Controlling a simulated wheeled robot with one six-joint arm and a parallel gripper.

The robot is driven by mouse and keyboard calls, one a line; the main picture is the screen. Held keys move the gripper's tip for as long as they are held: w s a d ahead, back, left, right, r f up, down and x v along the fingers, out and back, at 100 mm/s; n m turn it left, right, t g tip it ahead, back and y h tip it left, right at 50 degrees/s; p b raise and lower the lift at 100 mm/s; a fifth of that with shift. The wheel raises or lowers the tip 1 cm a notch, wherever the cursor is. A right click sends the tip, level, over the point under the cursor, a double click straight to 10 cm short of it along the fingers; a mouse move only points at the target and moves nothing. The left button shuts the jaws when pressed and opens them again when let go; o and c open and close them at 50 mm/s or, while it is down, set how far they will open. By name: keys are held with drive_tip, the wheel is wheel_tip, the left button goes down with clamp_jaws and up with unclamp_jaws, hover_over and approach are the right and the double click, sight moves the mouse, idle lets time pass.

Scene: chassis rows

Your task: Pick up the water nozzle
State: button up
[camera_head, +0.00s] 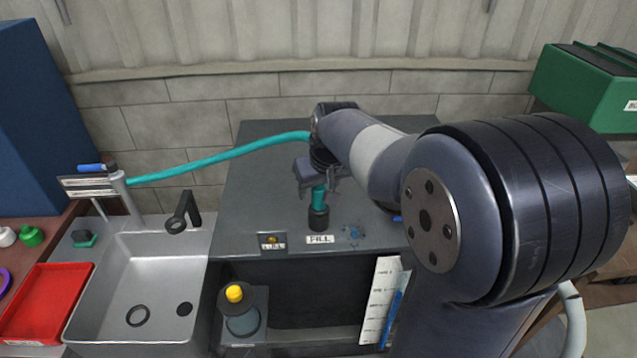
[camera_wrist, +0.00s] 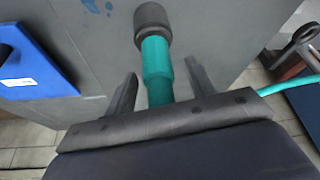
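The water nozzle (camera_head: 319,198) is teal with a dark grey cylindrical lower end. It stands upright on the grey counter behind the FILL label. A teal hose (camera_head: 215,158) runs from the tap post at the left to behind my wrist. My gripper (camera_head: 317,180) is over the nozzle, pointing down. In the wrist view the nozzle (camera_wrist: 157,70) lies between the two fingers of my gripper (camera_wrist: 161,85), with a gap on each side, so the gripper is open. The nozzle's upper part is hidden by my gripper in the head view.
The grey counter (camera_head: 260,190) is mostly clear around the nozzle. A steel sink (camera_head: 120,270) with a black faucet (camera_head: 184,212) is at left, beside a red tray (camera_head: 45,300). A yellow-capped bottle (camera_head: 237,310) stands below the counter top. A green crate (camera_head: 580,85) is at right.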

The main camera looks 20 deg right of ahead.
clamp_jaws()
idle(0.3)
drive_tip(key=shift+r, duration=0.1)
wheel_tip(320, 180, up, 10)
idle(0.4)
